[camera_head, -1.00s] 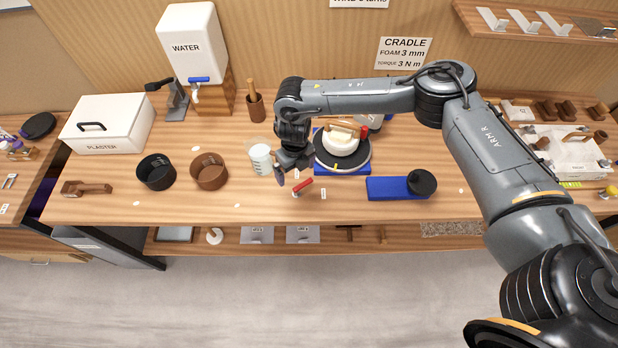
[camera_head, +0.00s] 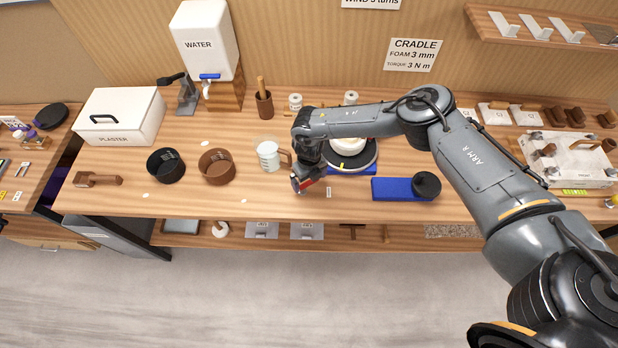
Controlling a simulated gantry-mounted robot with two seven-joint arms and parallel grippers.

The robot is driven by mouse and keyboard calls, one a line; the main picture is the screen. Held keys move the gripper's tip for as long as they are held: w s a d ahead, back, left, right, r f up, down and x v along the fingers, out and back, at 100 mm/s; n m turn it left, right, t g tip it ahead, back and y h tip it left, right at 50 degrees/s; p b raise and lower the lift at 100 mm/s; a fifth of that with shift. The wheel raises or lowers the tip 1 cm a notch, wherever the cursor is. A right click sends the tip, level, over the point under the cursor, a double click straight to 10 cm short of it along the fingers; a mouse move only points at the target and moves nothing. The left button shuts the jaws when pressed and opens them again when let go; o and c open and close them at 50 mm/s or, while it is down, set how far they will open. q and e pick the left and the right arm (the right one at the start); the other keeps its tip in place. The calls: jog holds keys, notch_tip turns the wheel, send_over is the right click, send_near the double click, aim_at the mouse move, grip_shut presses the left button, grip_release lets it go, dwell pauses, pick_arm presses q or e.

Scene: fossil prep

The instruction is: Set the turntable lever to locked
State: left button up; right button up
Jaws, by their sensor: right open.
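The turntable (camera_head: 367,160) is a dark round disc on a blue base (camera_head: 360,171), with a white piece (camera_head: 348,146) on top, partly hidden behind my right arm. My right gripper (camera_head: 301,185) is open and points down at the near left of the turntable. A bit of the red lever (camera_head: 306,184) shows at its fingertips. Most of the lever is hidden, so I cannot tell its setting or whether the fingers touch it. My left gripper is not in view.
A clear measuring jug (camera_head: 268,157) stands just left of my right gripper. A brown bowl (camera_head: 217,168) and a black bowl (camera_head: 166,166) are farther left. A blue block (camera_head: 393,189) with a black round piece (camera_head: 427,184) lies to the right. The bench front is mostly clear.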

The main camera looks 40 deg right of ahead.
jog(key=shift+f, duration=0.15)
jog(key=c, duration=0.9)
jog(key=m, duration=0.2)
jog(key=s+m+p, duration=0.1)
jog(key=m, duration=0.1)
jog(key=shift+a, duration=0.2)
jog(key=shift+s+a+m+p, duration=0.1)
jog(key=shift+m+p, duration=0.15)
jog(key=shift+m, duration=0.45)
jog(key=shift+s+a+m+p, duration=0.1)
jog(key=shift+m+p, duration=0.1)
jog(key=shift+m, duration=0.5)
jog(key=o, duration=0.9)
